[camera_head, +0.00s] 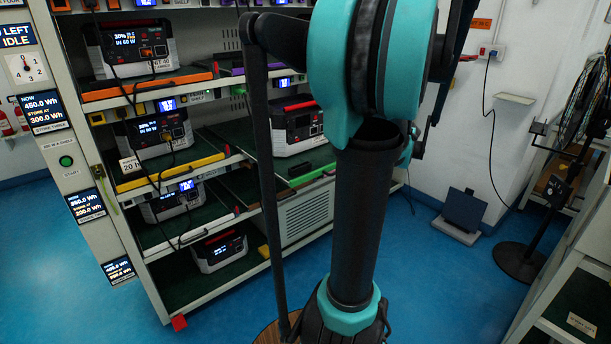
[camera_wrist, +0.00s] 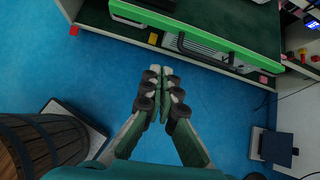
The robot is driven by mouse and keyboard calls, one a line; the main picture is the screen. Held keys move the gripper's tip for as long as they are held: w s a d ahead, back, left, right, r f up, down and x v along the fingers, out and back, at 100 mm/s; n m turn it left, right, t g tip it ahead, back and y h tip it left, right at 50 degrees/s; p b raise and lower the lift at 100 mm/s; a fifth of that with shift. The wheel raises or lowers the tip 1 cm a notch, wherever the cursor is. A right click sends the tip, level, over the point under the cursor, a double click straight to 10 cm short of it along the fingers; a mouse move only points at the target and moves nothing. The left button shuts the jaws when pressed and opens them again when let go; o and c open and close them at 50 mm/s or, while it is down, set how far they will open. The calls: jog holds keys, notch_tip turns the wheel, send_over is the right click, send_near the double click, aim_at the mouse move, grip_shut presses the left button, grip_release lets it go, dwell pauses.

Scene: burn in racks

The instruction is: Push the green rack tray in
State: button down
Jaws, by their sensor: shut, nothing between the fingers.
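The green rack tray shows in the head view by its green front edge (camera_head: 309,176), on the right column of the rack at middle height. A white and dark power unit (camera_head: 300,125) stands on that level, behind the edge. In the wrist view the tray's long green edge (camera_wrist: 215,43) runs across the top, with a dark handle-like bar (camera_wrist: 190,48) beside it. My gripper (camera_wrist: 161,70) is shut and empty, pointing toward the green edge with a visible gap in the picture. In the head view my arm hides the gripper.
Orange (camera_head: 140,88) and yellow (camera_head: 170,172) edged trays with units fill the left column. A wooden barrel (camera_wrist: 40,145) is at lower left in the wrist view. A dark box (camera_head: 462,210) stands by the wall, a stand (camera_head: 522,262) at right. Blue floor (camera_head: 430,290) lies between.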

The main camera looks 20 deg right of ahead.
jog(key=shift+m, duration=0.6)
jog(key=shift+w+a+f, duration=0.55)
jog(key=shift+w+f, duration=0.5)
jog(key=shift+w, duration=0.75)
jog(key=shift+w+a+f, duration=0.55)
jog(key=shift+w+f, duration=0.55)
jog(key=shift+w, duration=0.65)
jog(key=shift+w+a+f, duration=0.55)
jog(key=shift+w+f, duration=0.5)
jog(key=shift+w, duration=0.75)
jog(key=w+a, duration=0.4)
jog(key=w, duration=0.7)
jog(key=w+a, duration=0.4)
jog(key=w, duration=0.8)
jog(key=w+a, duration=0.4)
jog(key=w, duration=0.7)
jog(key=shift+w+a, duration=0.25)
jog(key=shift+a, duration=0.15)
